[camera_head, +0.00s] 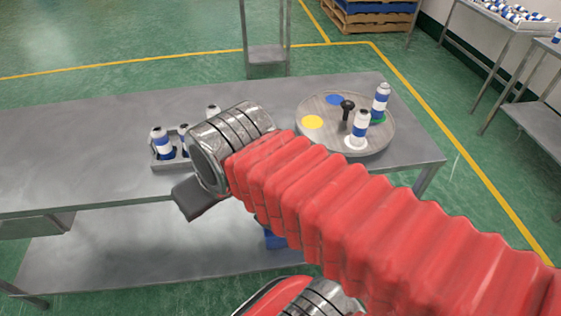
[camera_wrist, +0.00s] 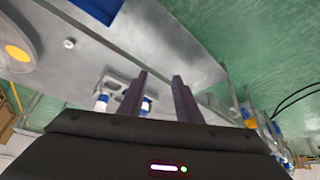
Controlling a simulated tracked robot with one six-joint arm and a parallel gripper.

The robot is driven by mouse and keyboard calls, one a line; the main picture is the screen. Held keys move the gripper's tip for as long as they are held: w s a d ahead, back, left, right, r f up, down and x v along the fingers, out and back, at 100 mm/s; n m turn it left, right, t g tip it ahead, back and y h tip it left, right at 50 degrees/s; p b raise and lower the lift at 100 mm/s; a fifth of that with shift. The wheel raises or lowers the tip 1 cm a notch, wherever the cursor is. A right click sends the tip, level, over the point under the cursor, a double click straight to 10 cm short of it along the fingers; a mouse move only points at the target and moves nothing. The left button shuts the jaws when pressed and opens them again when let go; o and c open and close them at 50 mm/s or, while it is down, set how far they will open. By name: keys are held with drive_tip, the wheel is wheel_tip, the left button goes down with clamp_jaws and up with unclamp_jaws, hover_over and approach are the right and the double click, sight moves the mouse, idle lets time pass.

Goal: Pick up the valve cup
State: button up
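A small pale round piece (camera_wrist: 69,43), which looks like the valve cup, sits on the bare grey tabletop in the wrist view. It lies between the round turntable and a holder with cans. I cannot make it out in the head view, where my arm covers part of the table. My gripper (camera_wrist: 160,76) has its two dark fingers apart with nothing held between them. The piece is up and to the left of the fingertips in the wrist view, apart from them. The fingertips do not show clearly in the head view.
The turntable (camera_head: 311,142) carries two blue-and-white cans (camera_head: 360,124), a dark upright post (camera_head: 347,110) and coloured spots. A grey tray (camera_head: 173,165) with several cans (camera_head: 162,143) stands left of my wrist. The table's left part (camera_head: 70,150) is clear.

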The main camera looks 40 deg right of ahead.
drive_tip(key=shift+o, duration=0.5)
drive_tip(key=shift+o, duration=0.9)
drive_tip(key=shift+w+d, duration=0.1)
drive_tip(key=shift+w, duration=0.05)
drive_tip(key=shift+w+d, duration=0.15)
drive_tip(key=shift+m+g, duration=0.6)
drive_tip(key=w+d+f, duration=0.1)
drive_tip(key=d, duration=0.8)
drive_tip(key=w+d+f, duration=0.1)
drive_tip(key=d, duration=0.7)
drive_tip(key=w+d+f, duration=0.2)
drive_tip(key=d, duration=0.7)
drive_tip(key=shift+w+d, duration=0.1)
drive_tip(key=shift+d, duration=0.25)
drive_tip(key=x, duration=0.8)
drive_tip(key=shift+d, duration=0.1)
drive_tip(key=shift+w+f, duration=0.2)
drive_tip(key=shift+f, duration=0.1)
